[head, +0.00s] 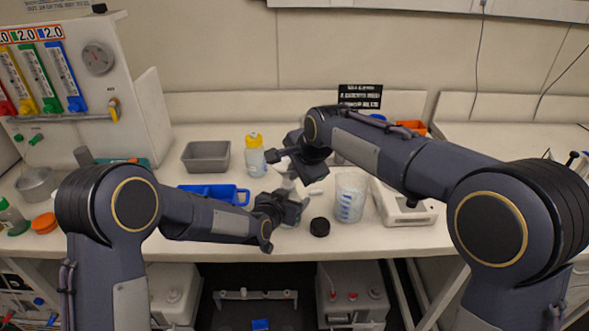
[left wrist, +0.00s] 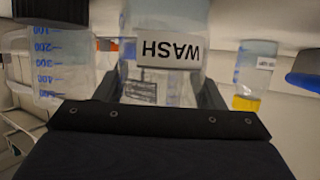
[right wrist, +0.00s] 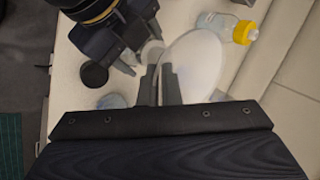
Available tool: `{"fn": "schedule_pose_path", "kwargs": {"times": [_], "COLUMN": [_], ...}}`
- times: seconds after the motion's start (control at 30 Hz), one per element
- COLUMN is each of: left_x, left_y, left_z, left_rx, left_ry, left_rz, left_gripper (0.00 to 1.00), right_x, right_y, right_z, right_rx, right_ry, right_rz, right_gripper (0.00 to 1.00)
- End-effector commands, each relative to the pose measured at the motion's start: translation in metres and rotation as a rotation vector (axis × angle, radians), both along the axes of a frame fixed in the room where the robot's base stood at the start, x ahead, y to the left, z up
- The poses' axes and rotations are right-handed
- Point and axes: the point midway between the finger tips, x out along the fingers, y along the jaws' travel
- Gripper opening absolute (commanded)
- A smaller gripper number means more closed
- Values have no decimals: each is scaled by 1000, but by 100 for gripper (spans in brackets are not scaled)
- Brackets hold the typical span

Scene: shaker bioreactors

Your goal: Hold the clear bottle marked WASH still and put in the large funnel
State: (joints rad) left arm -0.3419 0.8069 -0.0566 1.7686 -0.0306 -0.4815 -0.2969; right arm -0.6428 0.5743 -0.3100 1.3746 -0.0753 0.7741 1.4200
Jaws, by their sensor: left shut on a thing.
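The clear WASH bottle (left wrist: 165,82) stands between the fingers of my left gripper (head: 281,208), which is shut on it. Its label appears upside down in the left wrist view, and its mouth is hidden there. My right gripper (head: 285,160) is above and behind the left one in the head view. In the right wrist view, its fingers (right wrist: 163,84) are close together on the rim of a large whitish funnel (right wrist: 197,62). The funnel is mostly hidden in the head view. I cannot tell whether its stem is in the bottle's mouth.
A graduated beaker (head: 350,199) and a black cap (head: 319,227) stand right of the bottle. A yellow-capped bottle (head: 256,158), a grey tray (head: 206,156) and a blue tray (head: 228,194) are to the left. A white device (head: 408,212) stands farther right.

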Motion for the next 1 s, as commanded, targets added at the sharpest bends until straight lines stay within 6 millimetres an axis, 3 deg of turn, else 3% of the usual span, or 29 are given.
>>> {"fn": "schedule_pose_path", "kwargs": {"times": [0.03, 0.23, 0.63, 1.0], "left_x": [0, 0, 0, 0], "left_y": [0, 0, 0, 0], "left_z": [-1, -1, 0, -1], "left_rx": [1, 1, 0, 0], "left_ry": [2, 2, 1, 1], "left_rz": [0, 0, 0, 0], "left_gripper": [28, 28, 28, 28], "right_x": [0, 0, -4, -39], "right_y": [0, 0, -2, -23], "right_z": [0, 0, 9, 71], "right_rx": [0, 0, 2, 4], "right_ry": [0, -1, -2, -5], "right_rz": [0, 0, 1, 1], "right_gripper": [0, 28, 29, 29]}}
